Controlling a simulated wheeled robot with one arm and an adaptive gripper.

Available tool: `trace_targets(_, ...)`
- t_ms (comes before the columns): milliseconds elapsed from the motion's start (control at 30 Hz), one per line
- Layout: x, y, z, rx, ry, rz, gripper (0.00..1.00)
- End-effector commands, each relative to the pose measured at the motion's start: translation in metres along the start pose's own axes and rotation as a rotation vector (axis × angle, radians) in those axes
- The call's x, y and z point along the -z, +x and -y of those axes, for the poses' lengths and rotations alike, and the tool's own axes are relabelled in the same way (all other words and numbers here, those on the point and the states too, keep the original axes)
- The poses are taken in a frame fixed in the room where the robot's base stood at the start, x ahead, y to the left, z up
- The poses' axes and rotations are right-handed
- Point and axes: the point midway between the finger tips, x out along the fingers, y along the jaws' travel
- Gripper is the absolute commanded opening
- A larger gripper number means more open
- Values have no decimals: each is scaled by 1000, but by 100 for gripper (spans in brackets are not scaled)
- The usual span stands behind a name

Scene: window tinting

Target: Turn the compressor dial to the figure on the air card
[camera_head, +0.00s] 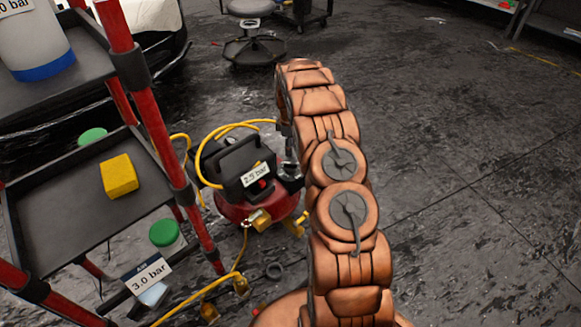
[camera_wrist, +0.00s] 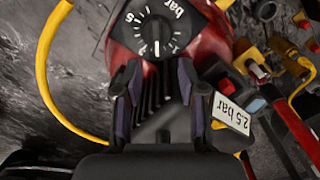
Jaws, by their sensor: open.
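The compressor (camera_head: 255,190) is red with a black top and stands on the floor left of my arm in the head view. Its label (camera_head: 255,174) reads 2.5 bar, and that label (camera_wrist: 231,114) also shows in the wrist view. The black dial (camera_wrist: 152,25) has white figures, "bar" lettering and a white mark at its lower edge; its exact setting is hard to read. The head view hides the dial behind my arm.
A red-and-black cart (camera_head: 75,195) stands at the left, with a yellow block (camera_head: 119,176) on its lower shelf. A yellow hose (camera_head: 205,165) loops around the compressor. A stool (camera_head: 252,40) stands behind. The floor (camera_head: 470,160) at right is clear.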

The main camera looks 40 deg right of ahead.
Motion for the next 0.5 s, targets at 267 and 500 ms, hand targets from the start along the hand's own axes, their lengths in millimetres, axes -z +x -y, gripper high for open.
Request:
trace_targets(267, -2, 20, -5, -1, -15, -3, 41)
trace_targets(500, -3, 47, -4, 1, -14, -2, 41)
